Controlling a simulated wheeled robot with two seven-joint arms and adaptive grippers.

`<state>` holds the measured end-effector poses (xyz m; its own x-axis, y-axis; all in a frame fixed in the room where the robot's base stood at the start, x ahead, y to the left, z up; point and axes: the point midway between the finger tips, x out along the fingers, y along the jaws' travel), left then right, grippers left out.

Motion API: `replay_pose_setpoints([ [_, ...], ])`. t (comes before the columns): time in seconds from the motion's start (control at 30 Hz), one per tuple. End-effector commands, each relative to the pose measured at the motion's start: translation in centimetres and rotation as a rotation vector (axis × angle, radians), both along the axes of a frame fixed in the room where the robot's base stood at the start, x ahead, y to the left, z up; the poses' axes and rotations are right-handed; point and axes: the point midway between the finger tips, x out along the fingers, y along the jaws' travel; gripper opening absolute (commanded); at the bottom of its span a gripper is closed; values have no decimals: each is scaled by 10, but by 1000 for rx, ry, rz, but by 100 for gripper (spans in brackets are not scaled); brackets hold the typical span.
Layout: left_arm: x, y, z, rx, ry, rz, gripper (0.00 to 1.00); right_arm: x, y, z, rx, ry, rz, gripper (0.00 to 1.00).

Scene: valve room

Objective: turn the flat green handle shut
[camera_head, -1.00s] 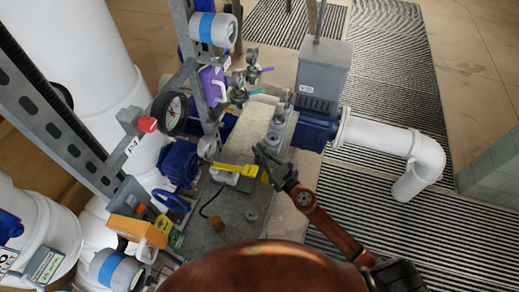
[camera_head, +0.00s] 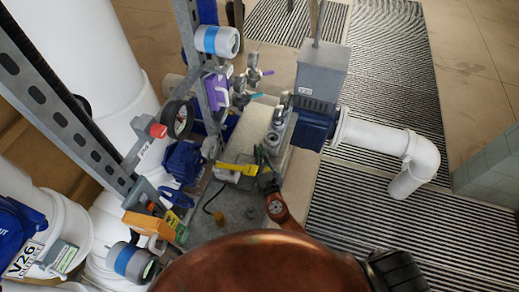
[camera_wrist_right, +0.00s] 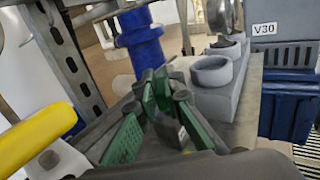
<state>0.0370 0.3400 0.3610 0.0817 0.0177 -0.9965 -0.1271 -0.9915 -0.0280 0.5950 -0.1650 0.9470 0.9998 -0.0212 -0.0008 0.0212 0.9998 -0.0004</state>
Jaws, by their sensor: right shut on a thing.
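My right gripper (camera_head: 264,160) is low over the grey bench, beside the right end of a yellow lever. In the right wrist view its green-padded fingers (camera_wrist_right: 160,108) are shut, with a small dark part between them that I cannot clearly make out. The flat green handle is not plain there, as the pads are green too. A small teal-green handle (camera_head: 257,96) shows at the small valves at the back, apart from the gripper. My left gripper is not in view.
The yellow lever (camera_head: 237,170) also shows in the right wrist view (camera_wrist_right: 36,138). A round gauge (camera_head: 178,120) and an upright metal rail stand to the left. A grey box labelled V30 (camera_head: 318,80) and a white pipe (camera_head: 385,140) are to the right. Grated floor lies beyond.

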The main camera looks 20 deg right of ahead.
Motion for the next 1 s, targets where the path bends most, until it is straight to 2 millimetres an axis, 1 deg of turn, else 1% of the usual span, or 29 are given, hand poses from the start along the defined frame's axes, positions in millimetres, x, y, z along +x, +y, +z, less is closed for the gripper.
replay_pose_setpoints([
  [0.3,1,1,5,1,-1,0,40,0,0,0,0,-1,-58,0],
  [0.67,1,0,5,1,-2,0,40,0,0,0,0,-1,-60,0],
  [0.7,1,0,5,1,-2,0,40,0,0,0,0,-1,-60,10],
  [0.93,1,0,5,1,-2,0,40,0,0,0,0,-1,-60,26],
  [1.0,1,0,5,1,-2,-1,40,0,0,0,0,-1,-60,26],
])
